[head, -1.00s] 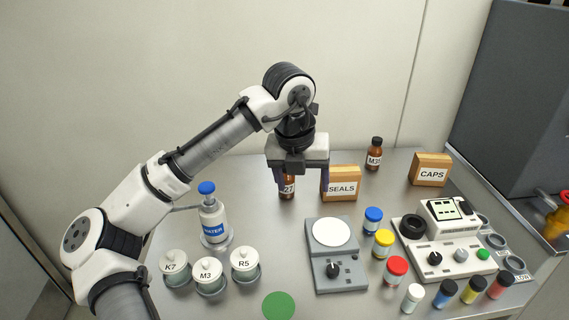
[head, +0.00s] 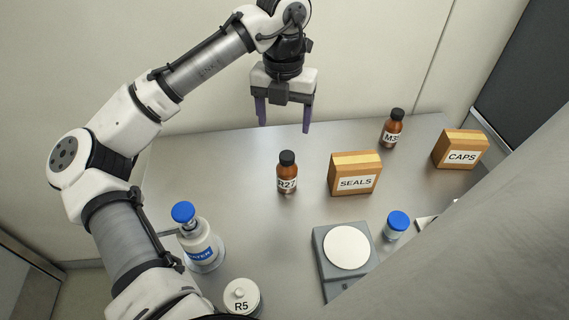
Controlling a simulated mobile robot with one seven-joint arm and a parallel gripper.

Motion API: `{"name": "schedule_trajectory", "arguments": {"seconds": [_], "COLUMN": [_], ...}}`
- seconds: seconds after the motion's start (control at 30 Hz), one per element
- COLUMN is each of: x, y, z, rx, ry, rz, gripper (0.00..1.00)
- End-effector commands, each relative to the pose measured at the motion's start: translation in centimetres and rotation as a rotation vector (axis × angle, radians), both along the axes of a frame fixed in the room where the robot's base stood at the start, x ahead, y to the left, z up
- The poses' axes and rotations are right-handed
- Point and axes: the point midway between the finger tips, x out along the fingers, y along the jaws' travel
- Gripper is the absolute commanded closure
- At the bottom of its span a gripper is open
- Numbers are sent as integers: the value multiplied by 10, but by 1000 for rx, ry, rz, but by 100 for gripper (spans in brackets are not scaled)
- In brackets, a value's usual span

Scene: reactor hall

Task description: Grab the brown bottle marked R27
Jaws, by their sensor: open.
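The brown bottle marked R27 (head: 287,178) stands upright on the grey table, with a black cap and a white label. My gripper (head: 283,128) is above and behind it in the picture, pointing down. Its two purple fingers are apart with nothing between them, and they do not touch the bottle. A second brown bottle (head: 392,130), whose label starts with M3, stands further right at the back.
The SEALS box (head: 355,174) stands close to the right of R27. The CAPS box (head: 460,150) is at the far right. A scale (head: 330,262), a blue-capped jar (head: 397,226), the WATER bottle (head: 198,240) and the R5 jar (head: 242,297) are nearer. A grey surface covers the lower right.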

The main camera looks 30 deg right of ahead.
Motion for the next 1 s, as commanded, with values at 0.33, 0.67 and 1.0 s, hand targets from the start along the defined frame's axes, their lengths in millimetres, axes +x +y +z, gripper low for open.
{"name": "schedule_trajectory", "arguments": {"seconds": [0.33, 0.67, 1.0], "x": [0, 0, 0], "y": [0, 0, -5], "z": [-59, -84, -109], "rx": [1, 0, 1], "ry": [-1, 0, -3], "rz": [2, 0, 0], "gripper": [28, 28, 28]}}
